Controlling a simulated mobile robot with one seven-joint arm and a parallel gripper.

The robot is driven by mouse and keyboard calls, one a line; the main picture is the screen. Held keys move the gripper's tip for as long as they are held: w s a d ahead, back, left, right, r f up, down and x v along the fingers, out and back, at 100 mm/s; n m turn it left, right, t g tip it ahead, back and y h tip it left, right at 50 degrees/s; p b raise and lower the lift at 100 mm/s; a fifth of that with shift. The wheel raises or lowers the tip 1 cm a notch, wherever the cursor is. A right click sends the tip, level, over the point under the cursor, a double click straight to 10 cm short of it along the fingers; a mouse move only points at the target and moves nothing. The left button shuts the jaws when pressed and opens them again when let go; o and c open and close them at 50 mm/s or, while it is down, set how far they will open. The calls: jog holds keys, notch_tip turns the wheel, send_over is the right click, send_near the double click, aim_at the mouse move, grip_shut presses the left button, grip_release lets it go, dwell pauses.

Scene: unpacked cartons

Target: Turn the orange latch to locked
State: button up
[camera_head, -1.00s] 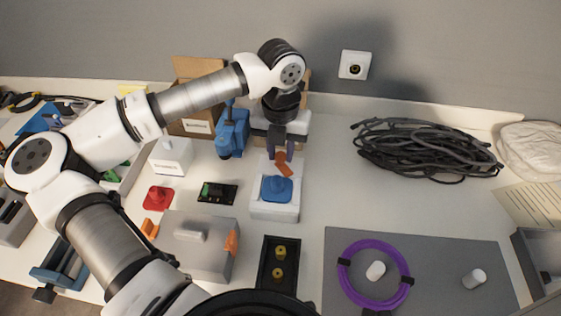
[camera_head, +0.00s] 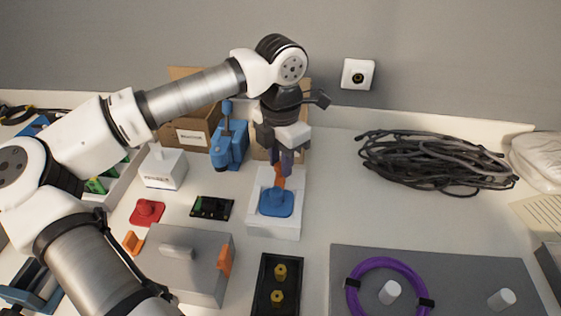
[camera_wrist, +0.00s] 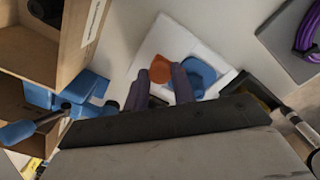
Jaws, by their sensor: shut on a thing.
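The orange latch (camera_head: 279,175) is a bar on a blue round-topped piece (camera_head: 276,203), which sits on a white block (camera_head: 262,228). In the head view the bar points away from the blue piece, toward the wall, nearly upright in the picture. My gripper (camera_head: 286,166) is shut on the latch, its dark fingers reaching down from above and hiding part of it. In the wrist view the orange latch (camera_wrist: 160,68) shows by the fingertips of my gripper (camera_wrist: 159,80), with the blue piece (camera_wrist: 198,74) right beside them.
A blue clamp-like tool (camera_head: 229,147) and cardboard boxes (camera_head: 190,132) stand close behind and left. A grey case (camera_head: 192,272) with orange clips, a green-black board (camera_head: 212,207) and a black tray (camera_head: 258,285) lie nearby. Coiled black cable (camera_head: 435,163) lies right, with bare table between.

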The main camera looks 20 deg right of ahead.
dwell(0.3)
jog(key=o, duration=1)
jog(key=shift+r, duration=0.1)
notch_tip(320, 180, up, 14)
jog(key=shift+s+f, duration=0.1)
jog(key=shift+f, duration=0.1)
